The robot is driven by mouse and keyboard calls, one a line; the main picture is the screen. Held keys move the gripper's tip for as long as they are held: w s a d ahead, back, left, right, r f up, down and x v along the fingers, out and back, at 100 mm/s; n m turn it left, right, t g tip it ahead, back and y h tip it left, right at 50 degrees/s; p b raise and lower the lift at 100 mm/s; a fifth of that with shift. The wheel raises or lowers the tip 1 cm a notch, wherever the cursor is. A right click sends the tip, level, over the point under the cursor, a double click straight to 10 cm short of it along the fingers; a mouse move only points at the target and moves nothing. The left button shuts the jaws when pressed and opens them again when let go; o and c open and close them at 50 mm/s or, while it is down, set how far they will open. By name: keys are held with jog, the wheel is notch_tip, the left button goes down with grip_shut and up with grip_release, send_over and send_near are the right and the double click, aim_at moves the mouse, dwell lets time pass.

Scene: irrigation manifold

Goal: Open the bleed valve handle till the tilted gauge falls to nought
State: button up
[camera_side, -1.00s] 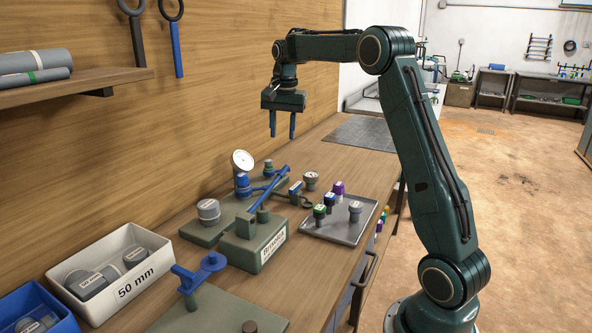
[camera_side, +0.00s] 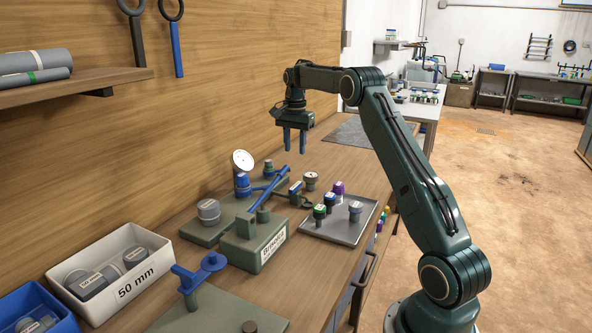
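The tilted gauge (camera_side: 243,160) has a round white face and sits on a blue fitting on the green manifold plate; its reading is too small to make out. A long blue handle (camera_side: 270,187) slants up to the right beside the gauge, above the block with the label that seems to read "BRANCH" (camera_side: 262,248). A smaller blue-topped fitting (camera_side: 268,168) stands behind it. I cannot tell for sure which part is the bleed valve handle. My gripper (camera_side: 295,152) points down above the bench, behind and right of the gauge, its two blue fingers apart with nothing between them.
A metal tray (camera_side: 345,236) with several coloured-cap fittings lies right of the manifold. A white "50 mm" bin (camera_side: 150,284) and a blue bin (camera_side: 62,327) stand at front left. Another blue handle (camera_side: 200,266) is on the front plate. A grey mat (camera_side: 350,132) lies bare at the back.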

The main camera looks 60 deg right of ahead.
aim_at(295, 186)
notch_tip(295, 186, down, 13)
dwell(0.7)
jog(key=shift+c, duration=0.5)
grip_shut()
